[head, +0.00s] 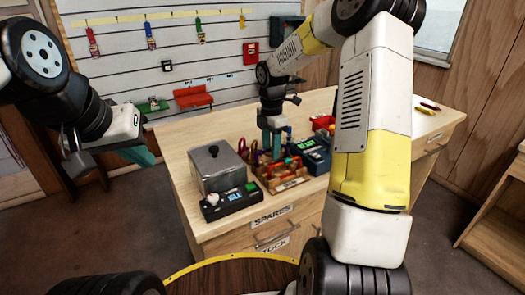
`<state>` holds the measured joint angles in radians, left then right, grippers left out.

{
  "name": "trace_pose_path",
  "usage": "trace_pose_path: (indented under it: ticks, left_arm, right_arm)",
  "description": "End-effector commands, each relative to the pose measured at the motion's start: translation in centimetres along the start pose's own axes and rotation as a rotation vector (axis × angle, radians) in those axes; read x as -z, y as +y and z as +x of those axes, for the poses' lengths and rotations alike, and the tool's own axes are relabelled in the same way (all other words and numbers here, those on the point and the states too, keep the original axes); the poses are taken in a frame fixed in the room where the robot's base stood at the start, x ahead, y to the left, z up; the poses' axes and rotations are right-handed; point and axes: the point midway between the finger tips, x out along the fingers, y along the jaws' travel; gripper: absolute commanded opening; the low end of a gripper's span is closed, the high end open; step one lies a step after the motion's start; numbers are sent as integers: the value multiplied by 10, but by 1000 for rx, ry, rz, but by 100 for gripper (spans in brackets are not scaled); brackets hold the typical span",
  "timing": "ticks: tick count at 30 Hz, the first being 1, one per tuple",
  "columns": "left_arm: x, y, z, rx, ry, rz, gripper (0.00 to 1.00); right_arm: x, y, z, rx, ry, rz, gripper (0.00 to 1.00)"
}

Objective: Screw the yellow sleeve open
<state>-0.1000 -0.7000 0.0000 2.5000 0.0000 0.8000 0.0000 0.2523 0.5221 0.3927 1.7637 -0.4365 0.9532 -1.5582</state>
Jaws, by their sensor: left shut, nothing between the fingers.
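I cannot make out the yellow sleeve; at this size no carabiner or sleeve stands out among the small items on the wooden workbench (400,150). My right gripper (273,148) points down over the middle of the bench, beside a cluttered wooden tool holder (290,184). Its fingertips are small and partly lost among the items, so I cannot tell what is between them. My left gripper (146,157) is shut and empty, held in the air left of the bench, well away from the items.
A grey metal box (214,169) and a black device (229,203) with a green display stand at the bench's front left.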

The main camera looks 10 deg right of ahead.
Motion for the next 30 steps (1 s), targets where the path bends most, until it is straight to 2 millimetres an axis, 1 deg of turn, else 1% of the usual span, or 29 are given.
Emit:
trace_pose_path:
  ticks: [24, 30]
  left_arm:
    - [0, 0, 0, 0, 0, 0, 0]
    - [0, 0, 0, 0, 0, 0, 0]
  right_arm:
    - [0, 1, -26, -4, -1, -1, 40]
    - [0, 1, -29, -3, 0, -1, 40]
